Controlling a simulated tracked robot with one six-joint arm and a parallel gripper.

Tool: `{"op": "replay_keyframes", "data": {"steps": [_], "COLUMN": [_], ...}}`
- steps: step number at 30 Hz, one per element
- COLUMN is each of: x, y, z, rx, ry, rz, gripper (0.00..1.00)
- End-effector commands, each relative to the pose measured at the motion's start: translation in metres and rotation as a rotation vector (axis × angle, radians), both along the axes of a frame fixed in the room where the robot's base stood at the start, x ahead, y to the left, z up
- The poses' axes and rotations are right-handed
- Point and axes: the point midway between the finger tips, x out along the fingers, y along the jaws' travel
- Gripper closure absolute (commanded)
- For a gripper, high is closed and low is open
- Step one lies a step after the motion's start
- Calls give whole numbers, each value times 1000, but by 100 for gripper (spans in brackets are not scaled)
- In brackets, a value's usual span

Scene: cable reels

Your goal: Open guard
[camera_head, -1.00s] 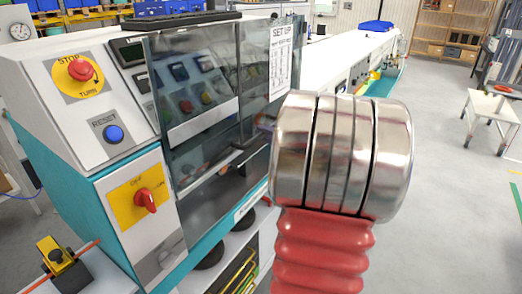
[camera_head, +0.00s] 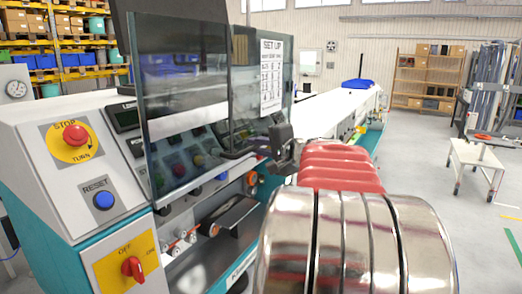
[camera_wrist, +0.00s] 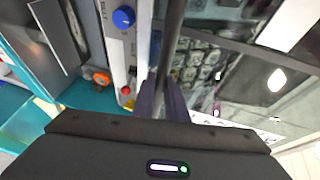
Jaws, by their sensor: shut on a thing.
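The guard (camera_head: 182,105) is a clear, smoky panel at the front of the machine. In the head view it stands raised, with the machine's inside (camera_head: 205,225) showing below its lower edge. My gripper (camera_head: 276,160) is at the guard's lower right, in front of the machine and partly hidden by my red and silver arm. In the wrist view my gripper (camera_wrist: 163,98) is shut on a dark bar, the guard's handle (camera_wrist: 173,45). The see-through panel lies to the right of that bar in the wrist view.
The control panel with a red stop button (camera_head: 75,136), blue reset button (camera_head: 103,200) and red rotary switch (camera_head: 133,268) is left of the guard. A white trolley (camera_head: 478,160) stands at the right. The floor between is clear.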

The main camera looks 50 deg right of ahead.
Motion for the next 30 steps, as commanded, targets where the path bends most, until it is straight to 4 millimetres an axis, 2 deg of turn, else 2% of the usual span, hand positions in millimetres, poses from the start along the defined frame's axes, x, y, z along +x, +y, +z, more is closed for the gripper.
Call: {"op": "replay_keyframes", "data": {"steps": [5,6,13,23,30], "x": [1,2,2,-1,-23], "y": [2,2,1,2,6], "z": [1,0,0,0,5], "rx": [0,0,0,0,-1], "ry": [-2,-2,-1,0,-1], "rz": [5,5,4,3,1], "gripper": [100,86,69,69,69]}}
